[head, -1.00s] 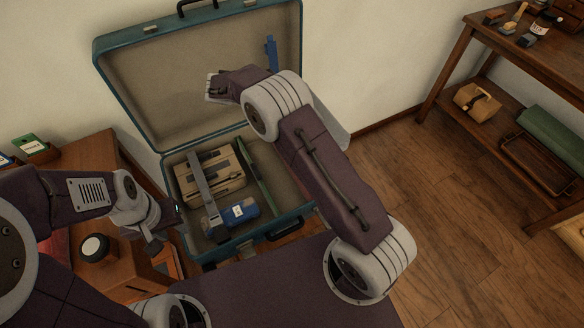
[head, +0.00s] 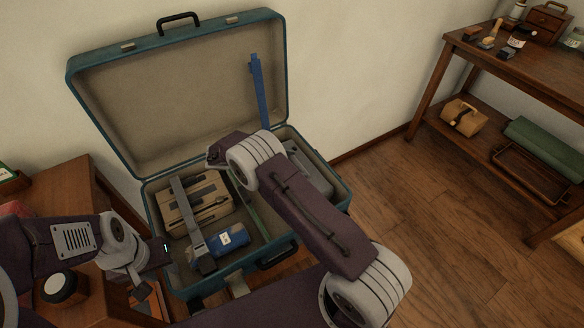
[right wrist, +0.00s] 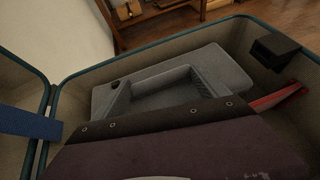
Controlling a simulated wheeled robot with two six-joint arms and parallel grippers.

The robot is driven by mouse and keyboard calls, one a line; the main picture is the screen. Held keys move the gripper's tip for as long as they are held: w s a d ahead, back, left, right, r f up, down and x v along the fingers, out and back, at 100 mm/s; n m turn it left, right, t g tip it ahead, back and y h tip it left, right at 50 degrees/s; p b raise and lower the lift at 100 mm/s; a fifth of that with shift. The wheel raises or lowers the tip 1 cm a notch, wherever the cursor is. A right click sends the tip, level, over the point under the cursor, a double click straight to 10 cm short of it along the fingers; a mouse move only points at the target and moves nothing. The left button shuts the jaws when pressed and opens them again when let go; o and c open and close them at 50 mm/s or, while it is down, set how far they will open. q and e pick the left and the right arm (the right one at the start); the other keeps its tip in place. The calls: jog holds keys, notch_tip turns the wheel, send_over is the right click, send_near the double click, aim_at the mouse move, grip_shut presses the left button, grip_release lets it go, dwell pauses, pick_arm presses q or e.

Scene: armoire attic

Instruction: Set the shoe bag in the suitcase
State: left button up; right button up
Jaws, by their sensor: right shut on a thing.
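The open teal suitcase (head: 275,258) stands with its lid raised against the wall. The grey thing I take for the shoe bag (head: 312,176) is at the right side of the suitcase, partly behind my right arm. In the right wrist view the grey bag (right wrist: 225,72) lies tilted inside the suitcase walls, close to the corner. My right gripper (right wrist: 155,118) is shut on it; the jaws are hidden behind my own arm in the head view. My left gripper (head: 156,270) is empty beside the left edge of the suitcase and looks open.
A tan strapped bundle (head: 196,207) and a blue pouch with a white label (head: 229,240) fill the left half, beside a green strip (head: 258,215). A blue strap (head: 261,92) hangs by the lid. A red thing (right wrist: 275,98) lies near the bag. A shelf table (head: 500,65) stands right.

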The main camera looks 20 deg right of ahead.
jog(key=shift+f, duration=0.4)
jog(key=shift+r, duration=0.1)
